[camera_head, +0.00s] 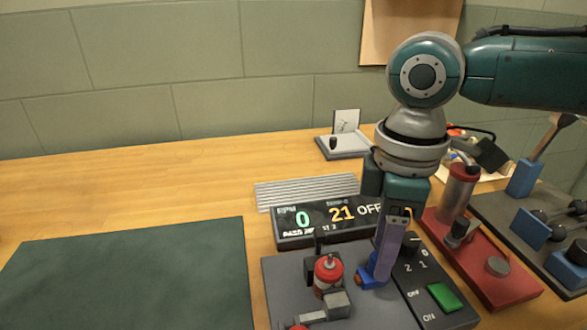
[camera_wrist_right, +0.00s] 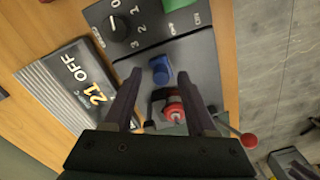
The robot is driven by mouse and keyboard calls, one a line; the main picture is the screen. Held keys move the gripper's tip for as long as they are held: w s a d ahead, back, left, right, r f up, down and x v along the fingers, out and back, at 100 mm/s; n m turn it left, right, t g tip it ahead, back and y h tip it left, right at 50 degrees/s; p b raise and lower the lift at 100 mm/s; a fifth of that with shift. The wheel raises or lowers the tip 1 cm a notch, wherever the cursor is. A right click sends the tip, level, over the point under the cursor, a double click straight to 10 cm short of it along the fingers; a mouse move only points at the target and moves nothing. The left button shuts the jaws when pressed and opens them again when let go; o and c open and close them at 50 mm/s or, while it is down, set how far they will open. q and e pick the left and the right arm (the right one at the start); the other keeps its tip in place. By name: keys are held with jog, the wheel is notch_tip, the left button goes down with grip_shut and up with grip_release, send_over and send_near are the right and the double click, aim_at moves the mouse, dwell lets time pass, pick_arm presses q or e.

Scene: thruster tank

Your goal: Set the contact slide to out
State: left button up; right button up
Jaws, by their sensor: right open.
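A small blue piece (camera_head: 368,281), which I take to be the contact slide, sits on the dark grey base plate (camera_head: 385,315). It also shows in the right wrist view (camera_wrist_right: 161,76), just ahead of the fingertips and between their lines. My right gripper (camera_head: 387,262) points down over the plate, open, with a finger beside the blue piece and partly hiding it. In the right wrist view my right gripper (camera_wrist_right: 161,82) has its fingers apart with nothing clamped. Whether a finger touches the blue piece I cannot tell.
A red-topped device (camera_head: 327,272) stands just left of the gripper. A panel with a dial and green switch (camera_head: 443,297) lies at right. Behind is a display (camera_head: 325,222) reading 0 and 21 OFF. A red stand (camera_head: 500,288) is further right; a dark mat (camera_head: 130,275) lies left.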

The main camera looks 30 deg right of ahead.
notch_tip(320, 180, up, 9)
jog(key=p, duration=0.1)
dwell(0.5)
